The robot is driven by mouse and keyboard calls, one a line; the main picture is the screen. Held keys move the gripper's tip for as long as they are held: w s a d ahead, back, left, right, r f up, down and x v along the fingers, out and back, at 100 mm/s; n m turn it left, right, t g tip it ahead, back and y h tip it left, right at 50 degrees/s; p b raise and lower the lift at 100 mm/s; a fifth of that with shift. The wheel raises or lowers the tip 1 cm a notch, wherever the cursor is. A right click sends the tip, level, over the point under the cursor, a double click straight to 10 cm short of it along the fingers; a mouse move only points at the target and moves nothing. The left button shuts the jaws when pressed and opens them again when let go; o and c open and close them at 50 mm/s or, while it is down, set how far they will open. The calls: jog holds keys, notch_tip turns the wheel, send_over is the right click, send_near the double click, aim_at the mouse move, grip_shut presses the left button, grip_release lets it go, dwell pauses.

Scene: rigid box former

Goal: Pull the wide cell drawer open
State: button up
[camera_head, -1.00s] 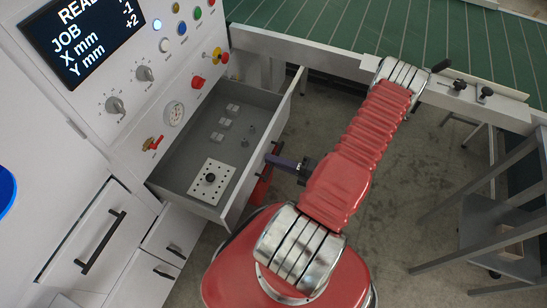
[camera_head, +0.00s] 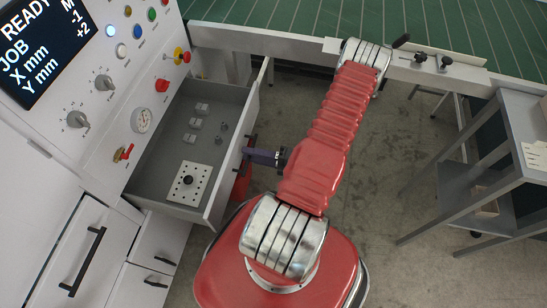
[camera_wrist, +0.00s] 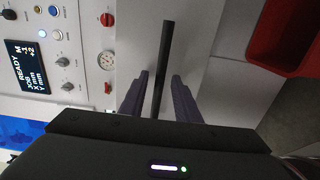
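The wide cell drawer (camera_head: 155,172) stands pulled well out of the white cabinet in the head view, its grey inside showing. A long dark bar handle is on its front; it shows upright in the wrist view (camera_wrist: 165,55). My gripper (camera_head: 250,154) is at the drawer front. In the wrist view its two purple fingers (camera_wrist: 160,90) stand on either side of the handle with narrow gaps, so it looks open around the bar. The fingertips are partly hidden by my arm in the head view.
A perforated white plate (camera_head: 189,184) and several small blocks lie in the drawer. A control panel with a screen (camera_head: 40,50) is at left. A green conveyor (camera_head: 300,22) runs behind. A grey cart (camera_head: 500,170) stands at right, with bare floor between.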

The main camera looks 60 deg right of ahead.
jog(key=v, duration=1.3)
jog(key=shift+s, duration=0.1)
dwell(0.3)
